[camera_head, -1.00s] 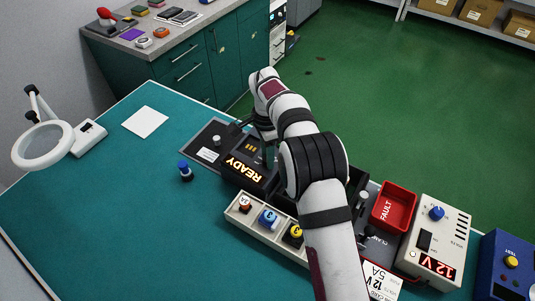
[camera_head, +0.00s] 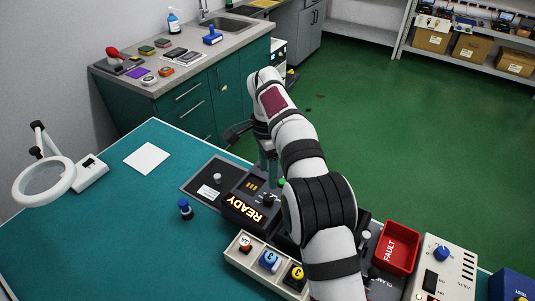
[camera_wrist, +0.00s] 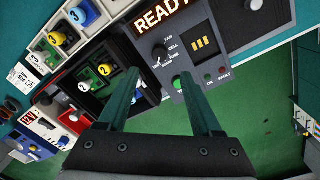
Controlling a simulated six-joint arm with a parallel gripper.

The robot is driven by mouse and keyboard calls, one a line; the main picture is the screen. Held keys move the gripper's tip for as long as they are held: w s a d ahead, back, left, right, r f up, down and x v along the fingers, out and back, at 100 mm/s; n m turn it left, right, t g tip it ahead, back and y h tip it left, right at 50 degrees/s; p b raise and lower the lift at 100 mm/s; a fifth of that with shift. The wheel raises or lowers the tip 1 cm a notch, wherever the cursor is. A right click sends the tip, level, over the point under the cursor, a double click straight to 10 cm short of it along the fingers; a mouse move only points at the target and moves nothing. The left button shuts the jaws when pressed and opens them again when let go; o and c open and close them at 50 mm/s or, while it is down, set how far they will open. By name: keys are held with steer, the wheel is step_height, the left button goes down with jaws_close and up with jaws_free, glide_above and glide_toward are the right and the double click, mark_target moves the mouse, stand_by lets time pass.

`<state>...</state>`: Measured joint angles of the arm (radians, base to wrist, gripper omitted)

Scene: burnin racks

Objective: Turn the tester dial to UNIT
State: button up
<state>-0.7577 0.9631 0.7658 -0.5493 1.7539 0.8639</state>
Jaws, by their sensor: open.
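The tester (camera_head: 245,195) is a dark box on the teal bench with a lit READY display; it also shows in the wrist view (camera_wrist: 190,75). Its black round dial (camera_wrist: 160,53) has small labels around it, including FAN and CELL. The dial also shows in the head view (camera_head: 267,200). I cannot tell for sure which label its pointer faces. My gripper (camera_wrist: 158,75) is open and empty, with its two green fingers apart. In the wrist view the dial lies just beyond and between the fingertips. In the head view my gripper (camera_head: 267,163) is above the tester's far side, apart from the dial.
A green button (camera_wrist: 177,83) is beside the dial. A tray of numbered knobs (camera_head: 252,262), a red FAULT bin (camera_head: 397,248) and a power supply (camera_head: 447,262) stand nearby. A blue-capped part (camera_head: 185,209) stands on the bench. The left bench is mostly clear.

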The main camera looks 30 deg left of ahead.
step_height(320, 180, up, 7)
steer(key=shift+a+f, duration=0.15)
stand_by(0.4)
steer(key=w+d+r, duration=0.1)
steer(key=d+r, duration=0.5)
steer(key=d, duration=0.5)
steer(key=s+d+r+n, duration=0.2)
steer(key=s+d, duration=0.5)
steer(key=d, duration=0.6)
steer(key=s+d+f, duration=0.3)
steer(key=s, duration=0.3)
steer(key=s+d+f+y, duration=0.1)
steer(key=s+d+f, duration=0.2)
steer(key=s, duration=0.4)
steer(key=s+d+f+y, duration=0.1)
steer(key=s+d+f, duration=0.2)
steer(key=s, duration=0.4)
steer(key=shift+d+f, duration=0.25)
steer(key=shift+f, duration=0.05)
